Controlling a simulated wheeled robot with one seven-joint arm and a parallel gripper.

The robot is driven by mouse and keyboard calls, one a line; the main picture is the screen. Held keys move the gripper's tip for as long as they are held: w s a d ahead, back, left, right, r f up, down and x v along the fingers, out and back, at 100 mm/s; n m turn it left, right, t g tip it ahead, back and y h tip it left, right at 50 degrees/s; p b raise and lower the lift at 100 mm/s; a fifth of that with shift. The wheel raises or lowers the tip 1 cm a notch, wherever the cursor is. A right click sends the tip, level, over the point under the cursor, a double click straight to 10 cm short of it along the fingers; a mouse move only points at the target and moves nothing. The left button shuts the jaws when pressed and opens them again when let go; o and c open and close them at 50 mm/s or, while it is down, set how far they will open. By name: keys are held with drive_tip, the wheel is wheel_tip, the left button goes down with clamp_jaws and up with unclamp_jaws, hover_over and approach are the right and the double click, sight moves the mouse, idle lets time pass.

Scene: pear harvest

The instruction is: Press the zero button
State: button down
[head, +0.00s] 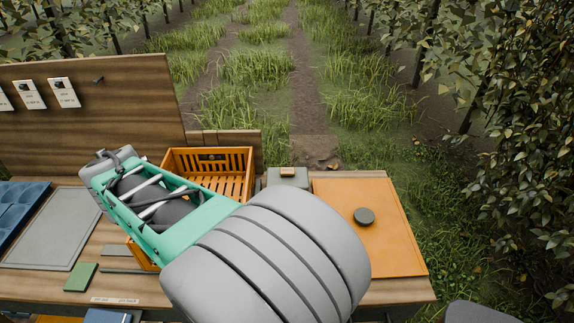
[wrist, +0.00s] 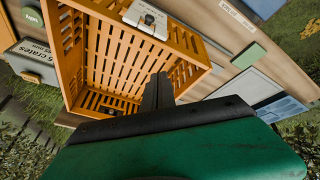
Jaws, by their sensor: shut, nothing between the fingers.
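No button marked zero can be made out for certain. In the wrist view a white plate with a small dark round knob (wrist: 149,19) sits at the near rim of the orange crate (wrist: 190,73). A grey box (wrist: 32,64) with lettering and a dark round spot stands beside the crate. My arm hides much of the crate in the head view.
A grey mat (head: 50,235), a green block (head: 80,277) and a blue tray (head: 18,205) are at the left. A wooden panel (head: 100,120) with cards stands behind.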

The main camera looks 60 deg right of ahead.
drive_tip(key=d+r+m+g+h+p, duration=0.1)
drive_tip(key=d+r+m+h+p, duration=0.15)
drive_tip(key=d, duration=1.05)
drive_tip(key=m+g+h+p, duration=0.3)
drive_tip(key=m+g, duration=0.3)
drive_tip(key=m, duration=0.1)
hover_over(285, 171)
drive_tip(key=shift+s+f+n, duration=0.15)
drive_tip(key=shift+f+n, duration=0.1)
drive_tip(key=shift+f, duration=0.25)
drive_tip(key=shift+a+f+b, duration=0.1)
drive_tip(key=shift+f+b, duration=2.35)
drive_tip(key=shift+f, duration=1.95)
drive_tip(key=shift+f, duration=0.1)
drive_tip(key=shift+f+b, duration=0.3)
drive_tip(key=shift+b, duration=0.1)
